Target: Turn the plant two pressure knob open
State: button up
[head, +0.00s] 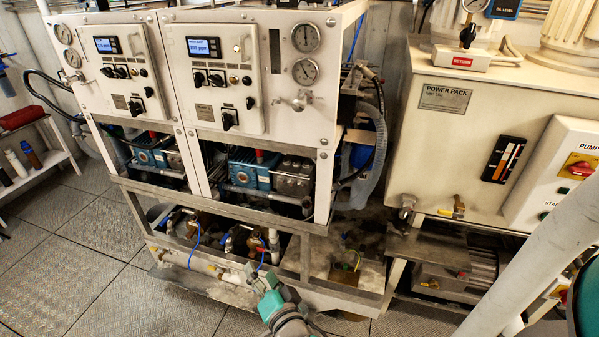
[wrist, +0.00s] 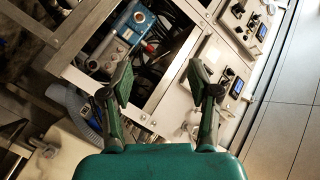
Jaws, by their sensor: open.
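The right-hand panel (head: 258,75) of the white cabinet carries a display, several black switches and two round gauges. A metallic pressure knob with a cross handle (head: 297,100) sticks out below these gauges. A similar knob (head: 73,76) is on the left-hand panel. I cannot read plant numbers on either. My gripper (head: 264,278) is low in front of the cabinet, well below and apart from the knob. In the wrist view my gripper (wrist: 159,78) is open, with nothing between its fingers. The tilted cabinet lies beyond it; a metallic knob shape beside the right finger is unclear.
Blue pumps (head: 250,172) sit in the open frame under the panels. A grey hose (head: 372,150) hangs at the cabinet's right side. The cream power pack (head: 455,135) stands to the right. The tiled floor (head: 90,260) at left is clear.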

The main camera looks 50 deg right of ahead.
jog(key=w+d+r+m+h, duration=0.3)
jog(key=w+d+r+m, duration=0.2)
jog(key=d+r+m, duration=0.15)
jog(key=m+g+h, duration=0.7)
jog(key=m+g, duration=0.1)
jog(key=m, duration=1.1)
send_near(298, 106)
jog(key=shift+n, duration=0.25)
jog(key=x, duration=1.1)
jog(key=shift+d, duration=0.2)
grip_shut()
